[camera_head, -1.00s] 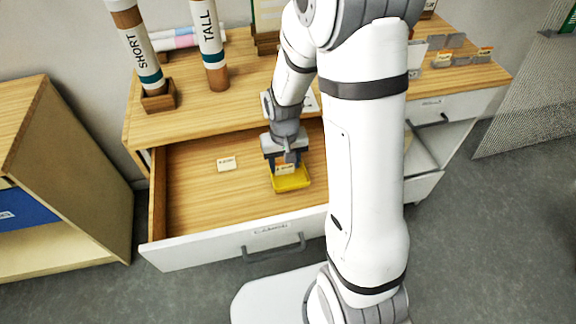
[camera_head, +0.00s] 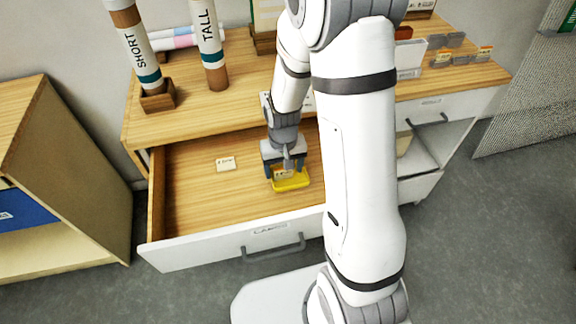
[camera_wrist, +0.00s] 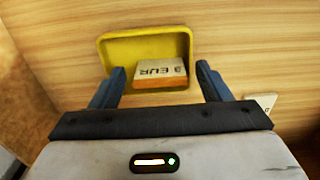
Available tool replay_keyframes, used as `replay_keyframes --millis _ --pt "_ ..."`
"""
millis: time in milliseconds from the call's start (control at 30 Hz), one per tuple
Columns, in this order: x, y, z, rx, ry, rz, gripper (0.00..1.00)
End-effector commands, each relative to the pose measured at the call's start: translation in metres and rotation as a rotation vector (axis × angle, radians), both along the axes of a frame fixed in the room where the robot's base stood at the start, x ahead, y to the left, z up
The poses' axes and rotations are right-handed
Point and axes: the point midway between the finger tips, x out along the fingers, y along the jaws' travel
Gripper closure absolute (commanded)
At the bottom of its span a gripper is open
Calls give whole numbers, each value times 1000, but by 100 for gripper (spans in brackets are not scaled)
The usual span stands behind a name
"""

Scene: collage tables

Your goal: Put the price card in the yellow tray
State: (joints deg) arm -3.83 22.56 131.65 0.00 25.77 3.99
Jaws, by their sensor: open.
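The price card (camera_wrist: 160,70), marked "3 EUR" with an orange edge, lies inside the yellow tray (camera_wrist: 120,45) towards its near side. In the head view the card (camera_head: 283,175) shows small between my fingers, over the yellow tray (camera_head: 292,184). The tray sits on the floor of the open drawer.
Another small white card (camera_head: 226,163) lies in the open drawer (camera_head: 200,200), left of the tray. The left of the drawer is otherwise clear. Tall labelled tubes (camera_head: 211,50) stand on the tabletop behind. Several card holders (camera_head: 460,57) stand at the right.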

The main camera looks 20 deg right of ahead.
Motion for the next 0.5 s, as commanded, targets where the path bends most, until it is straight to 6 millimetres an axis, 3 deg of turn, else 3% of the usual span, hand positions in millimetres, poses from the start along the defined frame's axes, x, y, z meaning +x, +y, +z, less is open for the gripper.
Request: replay_keyframes --millis 233,500 --pt "1 0 15 0 -4 1 29" --pt "1 1 74 0 -7 1 29"
